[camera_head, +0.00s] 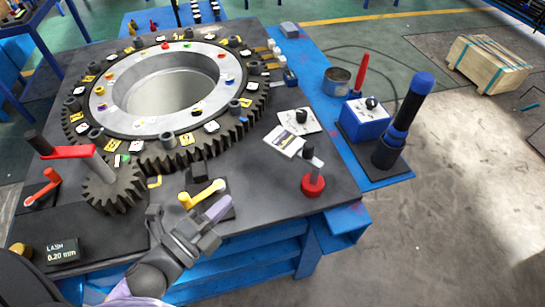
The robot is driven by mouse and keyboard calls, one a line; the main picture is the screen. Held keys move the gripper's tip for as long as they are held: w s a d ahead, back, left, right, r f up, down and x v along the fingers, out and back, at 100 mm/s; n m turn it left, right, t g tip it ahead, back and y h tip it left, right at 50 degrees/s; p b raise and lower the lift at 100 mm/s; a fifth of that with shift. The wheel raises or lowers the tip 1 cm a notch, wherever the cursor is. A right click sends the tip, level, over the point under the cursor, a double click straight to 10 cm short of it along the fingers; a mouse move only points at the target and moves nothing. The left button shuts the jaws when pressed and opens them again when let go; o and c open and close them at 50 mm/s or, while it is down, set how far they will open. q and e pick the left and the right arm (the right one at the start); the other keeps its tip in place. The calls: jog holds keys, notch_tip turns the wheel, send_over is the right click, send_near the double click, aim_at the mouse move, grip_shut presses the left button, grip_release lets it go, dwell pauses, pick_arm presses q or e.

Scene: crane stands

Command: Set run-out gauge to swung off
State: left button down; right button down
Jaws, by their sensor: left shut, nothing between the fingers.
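No part carries a readable run-out gauge label. A small yellow lever (202,193) sits on a dark base at the front of the bench, just outside the big toothed ring (151,156). It lies slanted, with one end at the lower left and the other at the upper right. A black block (196,173) stands behind it. My left gripper (220,207) reaches in from the lower left, its fingers shut and empty. Its tips are close to the yellow lever's right end; whether they touch is unclear. My right gripper is not in view.
A red crank (68,152) on a small pinion and an orange-red lever (43,187) stand left. A LASH display (62,251) reads 0.20 mm. A red-based knob (313,185) and a white dial plate (299,122) are right. The bare bench front right is free.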

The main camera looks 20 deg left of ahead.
pick_arm(q)
jog(key=shift+d, duration=0.1)
send_near(280, 152)
jog(key=x, duration=0.7)
jog(key=shift+w+d, duration=0.15)
jog(key=shift+w, duration=0.05)
jog(key=shift+m+h, duration=0.3)
